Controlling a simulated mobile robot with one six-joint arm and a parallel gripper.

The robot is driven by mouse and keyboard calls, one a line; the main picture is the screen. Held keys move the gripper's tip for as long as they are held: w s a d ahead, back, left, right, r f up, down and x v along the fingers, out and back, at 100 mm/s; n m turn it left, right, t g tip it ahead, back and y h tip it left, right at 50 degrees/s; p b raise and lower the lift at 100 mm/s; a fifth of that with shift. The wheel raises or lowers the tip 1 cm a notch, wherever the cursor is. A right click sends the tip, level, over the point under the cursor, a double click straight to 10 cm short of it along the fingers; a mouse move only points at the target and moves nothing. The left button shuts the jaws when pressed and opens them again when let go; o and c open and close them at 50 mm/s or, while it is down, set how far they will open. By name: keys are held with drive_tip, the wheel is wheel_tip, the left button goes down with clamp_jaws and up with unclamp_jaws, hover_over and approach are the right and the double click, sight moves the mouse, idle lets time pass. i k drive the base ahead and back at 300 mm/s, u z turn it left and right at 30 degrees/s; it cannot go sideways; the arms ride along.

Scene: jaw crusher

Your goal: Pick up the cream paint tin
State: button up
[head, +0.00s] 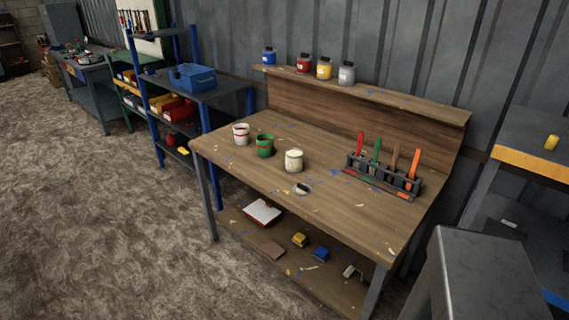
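The cream paint tin (293,162) stands upright on the wooden workbench (335,205), left of the bench's middle. It is the rightmost and nearest of three tins in a slanting row. Its top looks pale and cream. A green tin (265,147) stands just left of it, with a small gap. A white tin with red (241,135) stands further left. A small round pale item (302,188), perhaps a lid, lies on the bench in front of the cream tin. My gripper is not in view.
A rack of coloured-handled tools (384,173) stands at the bench's right. Several jars, one yellow (324,68), line the raised back shelf (400,100). A grey metal stand (490,275) is at lower right. Open floor (100,220) lies left and in front.

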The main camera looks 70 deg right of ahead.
sight(293, 155)
drive_tip(key=i, duration=1.75)
drive_tip(key=z, duration=3.95)
drive_tip(key=i, duration=0.1)
drive_tip(key=u, duration=1.95)
drive_tip(key=k, duration=0.55)
drive_tip(key=z, duration=0.15)
